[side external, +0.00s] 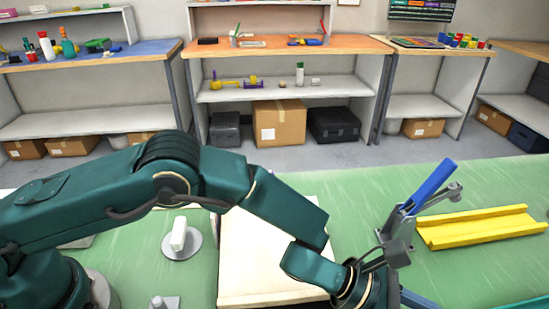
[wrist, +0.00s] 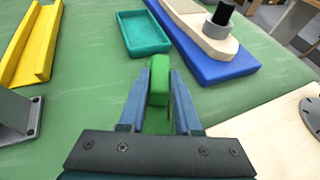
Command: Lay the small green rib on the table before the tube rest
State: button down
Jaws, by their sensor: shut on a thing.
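The small green rib (wrist: 159,80) stands between the two blue-grey fingers of my gripper (wrist: 160,84) in the wrist view. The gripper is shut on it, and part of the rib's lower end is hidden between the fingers. The rib does not show in the side view, where my wrist is at the bottom edge. The tube rest looks to be the yellow channel (side external: 480,228) lying on the green table at the right. It also shows at the upper left of the wrist view (wrist: 32,42), apart from the gripper.
A teal tray (wrist: 145,47) lies beyond the fingers. A blue block (wrist: 210,66) with a pale wooden piece and black knob stands beside it. A grey fixture with a blue lever (side external: 432,187) stands near the tube rest. A pale board (side external: 262,250) lies left of my wrist.

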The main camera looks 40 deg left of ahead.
jog(key=shift+r, duration=0.5)
notch_tip(320, 180, up, 3)
jog(key=shift+r, duration=0.15)
jog(key=w+a+r+n+t+y, duration=0.15)
jog(key=w+a+r, duration=0.25)
jog(key=a+r, duration=0.7)
jog(key=w+a+r+n+t+y, duration=0.15)
jog(key=w+a+r, duration=0.45)
jog(key=a, duration=0.8)
jog(key=s+a+r+n+t+y, duration=0.2)
jog(key=s+a+r+n+t, duration=0.25)
jog(key=a, duration=0.65)
jog(key=s+a+f+n+y, duration=0.1)
jog(key=s+a+n+y, duration=0.1)
jog(key=s+a, duration=0.4)
jog(key=s+y, duration=0.1)
jog(key=s, duration=0.2)
jog(key=shift+a+f+y, duration=0.3)
jog(key=shift+f, duration=0.05)
